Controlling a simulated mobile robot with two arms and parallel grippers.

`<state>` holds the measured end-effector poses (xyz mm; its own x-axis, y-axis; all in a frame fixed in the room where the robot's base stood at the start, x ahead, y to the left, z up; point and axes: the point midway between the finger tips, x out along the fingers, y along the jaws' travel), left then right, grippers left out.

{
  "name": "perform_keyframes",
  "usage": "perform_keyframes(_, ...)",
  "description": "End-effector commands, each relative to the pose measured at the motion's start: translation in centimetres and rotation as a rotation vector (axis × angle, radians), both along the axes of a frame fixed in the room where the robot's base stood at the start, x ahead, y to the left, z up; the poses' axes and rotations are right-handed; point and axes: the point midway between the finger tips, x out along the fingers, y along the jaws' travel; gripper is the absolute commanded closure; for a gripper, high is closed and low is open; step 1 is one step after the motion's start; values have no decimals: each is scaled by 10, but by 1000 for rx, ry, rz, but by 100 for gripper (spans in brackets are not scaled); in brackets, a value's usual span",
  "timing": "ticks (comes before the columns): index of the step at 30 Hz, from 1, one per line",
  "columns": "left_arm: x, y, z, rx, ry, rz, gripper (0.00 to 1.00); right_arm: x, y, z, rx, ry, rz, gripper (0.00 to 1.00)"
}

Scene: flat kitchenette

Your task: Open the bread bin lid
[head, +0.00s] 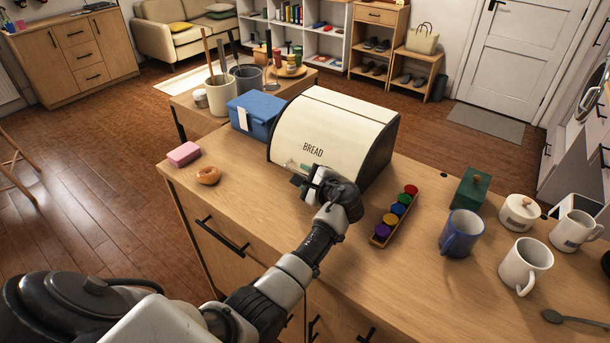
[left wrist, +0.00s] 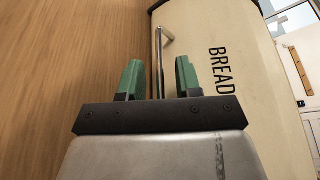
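The bread bin (head: 335,120) stands on the wooden counter, with a cream lid marked BREAD and dark side panels. Its lid is down. The bin's metal bar handle (left wrist: 161,60) runs along the lid's lower edge in the left wrist view. My left gripper (head: 304,180) is at the lower front of the bin in the head view and hides part of the handle. In the left wrist view its green fingertips (left wrist: 158,78) are apart, with the handle's bar between them in the picture. Whether they touch the bar I cannot tell. My right gripper is not in view.
A donut (head: 208,175), a pink sponge (head: 184,154) and a blue box (head: 254,116) lie left of the bin. A tray of coloured pots (head: 395,215) lies close right of my left arm. Mugs, including a blue one (head: 462,233), stand farther right.

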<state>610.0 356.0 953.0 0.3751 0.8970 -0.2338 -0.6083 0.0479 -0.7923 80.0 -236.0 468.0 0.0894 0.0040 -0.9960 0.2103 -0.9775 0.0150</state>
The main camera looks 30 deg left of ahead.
Motion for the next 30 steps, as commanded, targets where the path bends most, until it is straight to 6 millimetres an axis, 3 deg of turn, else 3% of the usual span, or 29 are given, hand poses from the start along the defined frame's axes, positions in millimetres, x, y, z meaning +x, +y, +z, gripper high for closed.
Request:
perform_keyframes(6,0,1,0,0,0,0,66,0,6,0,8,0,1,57)
perform_keyframes(13,0,0,0,1,1,1,100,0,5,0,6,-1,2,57)
perform_keyframes(30,1,0,7,5,34,1,100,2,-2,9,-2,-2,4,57)
